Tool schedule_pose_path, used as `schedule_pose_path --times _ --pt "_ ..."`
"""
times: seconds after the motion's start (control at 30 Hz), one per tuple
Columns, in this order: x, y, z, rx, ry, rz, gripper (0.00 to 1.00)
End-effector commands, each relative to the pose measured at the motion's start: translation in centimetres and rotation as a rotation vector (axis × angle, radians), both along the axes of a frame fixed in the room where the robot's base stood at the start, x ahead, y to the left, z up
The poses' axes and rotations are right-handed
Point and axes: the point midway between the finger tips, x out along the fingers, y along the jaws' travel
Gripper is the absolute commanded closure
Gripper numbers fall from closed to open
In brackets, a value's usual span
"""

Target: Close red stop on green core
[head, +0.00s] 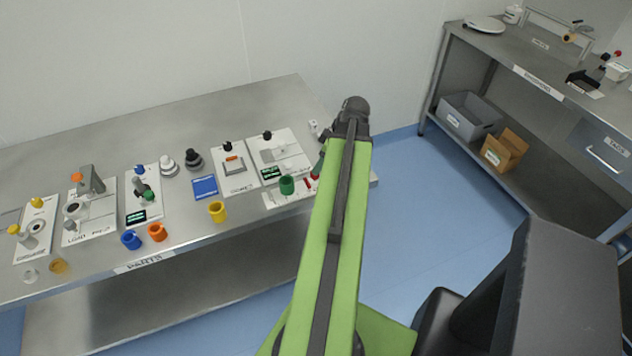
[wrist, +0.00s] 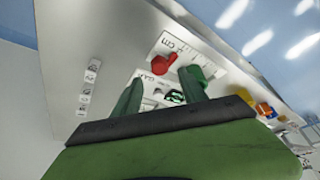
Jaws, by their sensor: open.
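A green core (head: 287,186) stands on a white ruler plate at the table's front edge. In the head view red parts (head: 308,184) show right of the core, partly covered by my arm. My gripper (wrist: 162,78) is open and empty. Its two green fingers point toward the plate, the red stop appearing between and beyond their tips. Contact cannot be told.
A yellow core (head: 217,212), an orange core (head: 157,232) and a blue core (head: 131,239) stand along the front edge of the table. White instrument panels (head: 279,154) lie behind. A shelf unit with a grey bin (head: 468,116) stands at right, across open blue floor.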

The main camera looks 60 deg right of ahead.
Motion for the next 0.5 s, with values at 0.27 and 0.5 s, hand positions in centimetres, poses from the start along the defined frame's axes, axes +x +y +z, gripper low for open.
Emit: schedule_pose_path --times 0.27,0.5 --pt "1.6 0.2 -4.2 0.001 0.0 0.0 0.5" --pt "1.8 0.3 -4.3 0.0 0.0 -0.001 0.5"
